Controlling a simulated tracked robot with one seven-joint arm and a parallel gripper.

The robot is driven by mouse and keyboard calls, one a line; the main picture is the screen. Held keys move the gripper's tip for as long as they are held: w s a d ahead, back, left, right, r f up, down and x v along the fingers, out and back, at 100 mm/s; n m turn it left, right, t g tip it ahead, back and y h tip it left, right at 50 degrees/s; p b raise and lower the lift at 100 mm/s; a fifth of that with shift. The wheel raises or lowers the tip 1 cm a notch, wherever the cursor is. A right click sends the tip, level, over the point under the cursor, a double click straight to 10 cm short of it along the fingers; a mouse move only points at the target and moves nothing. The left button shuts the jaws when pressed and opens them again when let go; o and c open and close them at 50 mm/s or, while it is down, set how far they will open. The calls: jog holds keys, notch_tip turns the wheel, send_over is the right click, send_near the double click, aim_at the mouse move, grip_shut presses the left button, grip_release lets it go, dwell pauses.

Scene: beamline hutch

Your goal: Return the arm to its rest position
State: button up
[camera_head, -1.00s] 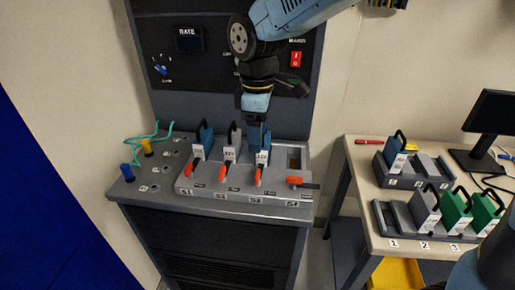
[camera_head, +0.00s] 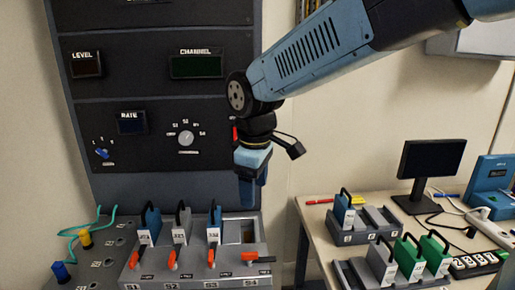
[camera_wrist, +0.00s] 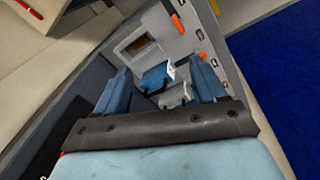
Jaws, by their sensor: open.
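My gripper (camera_head: 252,190) hangs from my blue arm, pointing down, above the slotted rack (camera_head: 190,262) on the cabinet's shelf. In the wrist view its two blue fingers (camera_wrist: 163,85) stand apart with nothing held between them. Three handled modules stand in the rack: a blue one (camera_head: 151,224), a grey one (camera_head: 181,228) and a second blue one (camera_head: 214,228) in slot S3. Slot S4 (camera_head: 240,231) looks empty. In the wrist view a blue module (camera_wrist: 157,77) shows beyond the fingers, apart from them.
The cabinet panel (camera_head: 150,95) with displays and knobs rises behind the rack. Right of it, a table (camera_head: 318,232) bears two trays of handled modules, a monitor (camera_head: 431,160) and a power strip (camera_head: 474,263). Yellow and blue plugs (camera_head: 85,238) with green cables sit at left.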

jog(key=s+d+r+m+t, duration=0.1)
jog(key=d+m, duration=0.3)
jog(key=d, duration=0.4)
jog(key=s+d+r+m+t, duration=0.1)
jog(key=s+d+m, duration=0.3)
jog(key=d, duration=0.5)
jog(key=s+d+r+m+t, duration=0.1)
jog(key=s+d+m+t, duration=0.1)
jog(key=d+m, duration=0.4)
jog(key=s+d, duration=0.1)
jog(key=d, duration=0.2)
jog(key=shift+s+r, duration=0.2)
jog(key=shift+s, duration=0.05)
jog(key=shift+a, duration=0.1)
